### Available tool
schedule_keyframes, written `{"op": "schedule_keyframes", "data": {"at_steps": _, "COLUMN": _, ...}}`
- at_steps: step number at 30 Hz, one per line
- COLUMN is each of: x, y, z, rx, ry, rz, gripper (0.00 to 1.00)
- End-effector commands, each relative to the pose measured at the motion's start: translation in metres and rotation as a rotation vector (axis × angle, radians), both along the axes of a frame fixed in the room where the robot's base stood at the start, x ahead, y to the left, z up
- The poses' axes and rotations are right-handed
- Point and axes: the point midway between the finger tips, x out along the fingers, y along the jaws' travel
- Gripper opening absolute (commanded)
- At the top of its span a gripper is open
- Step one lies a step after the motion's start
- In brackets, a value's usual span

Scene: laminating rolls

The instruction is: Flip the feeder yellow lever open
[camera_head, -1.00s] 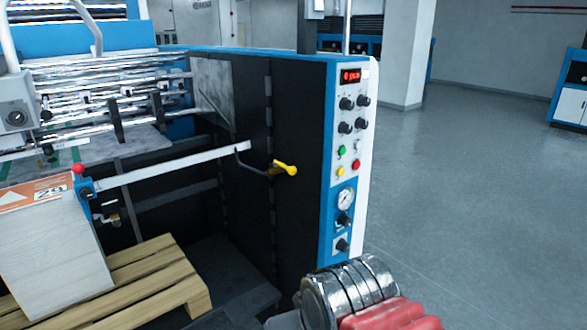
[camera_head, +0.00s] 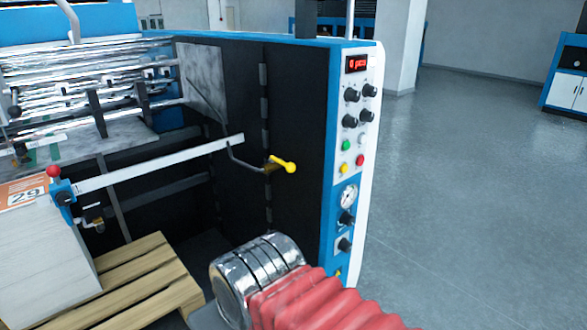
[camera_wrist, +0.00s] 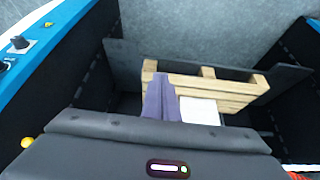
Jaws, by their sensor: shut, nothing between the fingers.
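The feeder's yellow lever (camera_head: 287,166) sticks out from the dark side panel of the machine, its rounded knob at the right end. In the wrist view, a small yellow end of it (camera_wrist: 27,142) shows at the lower left edge. My gripper (camera_wrist: 158,80) shows in the wrist view as two purple-grey fingers, shut together and empty. It is to the right of the lever in that view and does not touch it. In the head view my arm's metal joint and red bellows are at the bottom, but the fingers are not visible there.
A wooden pallet (camera_head: 140,285) with a paper stack (camera_head: 45,270) stands at the lower left. A long white bar (camera_head: 160,163) crosses in front of the panel. The blue control panel (camera_head: 350,150) stands right of the lever. Open floor (camera_head: 470,200) lies farther right.

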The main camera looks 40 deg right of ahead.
Motion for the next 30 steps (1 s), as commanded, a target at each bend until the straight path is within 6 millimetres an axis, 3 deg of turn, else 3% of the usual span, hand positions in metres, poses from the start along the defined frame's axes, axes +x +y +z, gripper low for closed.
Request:
{"op": "schedule_keyframes", "data": {"at_steps": 11, "x": 0.001, "y": 0.001, "z": -0.001, "rx": 0.02, "ry": 0.01, "rz": -0.013, "gripper": 0.0}}
{"op": "schedule_keyframes", "data": {"at_steps": 17, "x": 0.008, "y": 0.008, "z": -0.01, "rx": 0.148, "ry": 0.065, "rz": -0.09, "gripper": 0.0}}
{"op": "schedule_keyframes", "data": {"at_steps": 25, "x": 0.041, "y": 0.009, "z": -0.013, "rx": 0.471, "ry": 0.113, "rz": -0.273, "gripper": 0.0}}
{"op": "schedule_keyframes", "data": {"at_steps": 30, "x": 0.072, "y": -0.006, "z": -0.004, "rx": 0.687, "ry": 0.082, "rz": -0.396, "gripper": 0.0}}
